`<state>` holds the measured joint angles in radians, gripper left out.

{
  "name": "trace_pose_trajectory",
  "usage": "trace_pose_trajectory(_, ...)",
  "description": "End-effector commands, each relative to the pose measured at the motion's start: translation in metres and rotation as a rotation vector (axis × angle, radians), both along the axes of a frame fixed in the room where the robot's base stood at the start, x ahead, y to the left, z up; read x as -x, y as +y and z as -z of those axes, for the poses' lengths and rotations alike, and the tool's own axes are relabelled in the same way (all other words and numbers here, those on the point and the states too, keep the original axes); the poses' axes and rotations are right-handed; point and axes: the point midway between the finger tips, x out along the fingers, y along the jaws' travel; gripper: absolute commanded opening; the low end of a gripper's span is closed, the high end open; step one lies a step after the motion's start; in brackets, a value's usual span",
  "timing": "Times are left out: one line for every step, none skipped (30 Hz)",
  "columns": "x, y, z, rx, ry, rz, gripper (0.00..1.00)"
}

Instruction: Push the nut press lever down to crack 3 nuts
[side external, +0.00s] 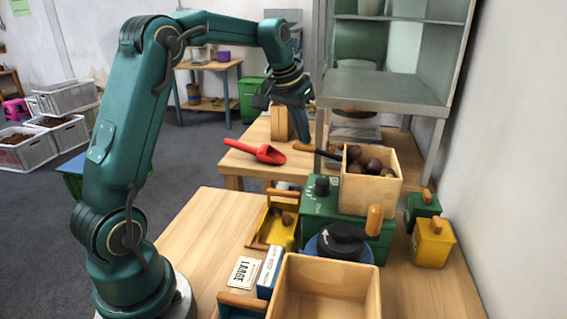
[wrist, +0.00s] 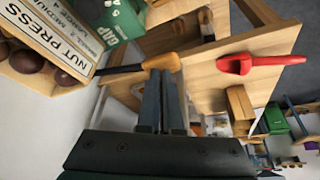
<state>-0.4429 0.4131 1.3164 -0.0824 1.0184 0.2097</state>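The nut press lever is a black rod ending in a wooden handle (side external: 303,146). It sticks out left from the wooden nut box (side external: 370,190) on the green machine (side external: 320,212). In the wrist view the handle (wrist: 163,61) lies across my fingertips, and the box (wrist: 50,45) carries the label NUT PRESS. Several brown nuts (side external: 372,165) sit in the box. My gripper (side external: 303,136) points down just above the handle. In the wrist view my fingers (wrist: 164,74) are close together with nothing seen between them. I cannot tell whether they touch the handle.
A red scoop (side external: 264,153) lies on the rear table (side external: 232,160). An empty wooden box (side external: 325,290), a black-topped round part (side external: 342,240), a yellow tray (side external: 278,225), a LARGE card (side external: 244,271) and a yellow bin (side external: 433,243) crowd around the machine. The table's left part is clear.

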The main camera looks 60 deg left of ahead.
Motion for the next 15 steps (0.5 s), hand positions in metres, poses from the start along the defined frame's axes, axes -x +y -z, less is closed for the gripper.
trace_pose_trajectory(0.000, 0.000, 0.001, 0.002, 0.003, 0.000, 0.00)
trace_pose_trajectory(0.000, -0.001, 0.001, 0.002, 0.003, 0.000, 0.00)
trace_pose_trajectory(0.001, -0.001, 0.002, 0.003, 0.003, 0.001, 0.00)
trace_pose_trajectory(0.001, 0.000, 0.004, 0.003, 0.003, 0.001, 0.00)
trace_pose_trajectory(0.001, 0.000, 0.006, 0.003, 0.003, 0.001, 0.00)
trace_pose_trajectory(0.002, -0.001, 0.009, 0.003, 0.004, 0.001, 0.00)
trace_pose_trajectory(0.002, 0.000, 0.012, 0.003, 0.004, 0.001, 0.00)
trace_pose_trajectory(0.002, 0.000, 0.014, 0.003, 0.005, 0.001, 0.00)
trace_pose_trajectory(0.002, 0.000, 0.017, 0.003, 0.004, 0.001, 0.00)
trace_pose_trajectory(0.003, 0.000, 0.018, 0.003, 0.004, 0.001, 0.00)
trace_pose_trajectory(0.003, 0.000, 0.020, 0.003, 0.004, 0.001, 0.00)
trace_pose_trajectory(0.003, 0.000, 0.021, 0.003, 0.003, 0.001, 0.00)
trace_pose_trajectory(0.003, 0.000, 0.022, 0.003, 0.003, 0.001, 0.00)
trace_pose_trajectory(0.003, 0.000, 0.023, 0.003, 0.002, 0.001, 0.00)
trace_pose_trajectory(0.003, 0.000, 0.023, 0.002, 0.003, 0.000, 0.00)
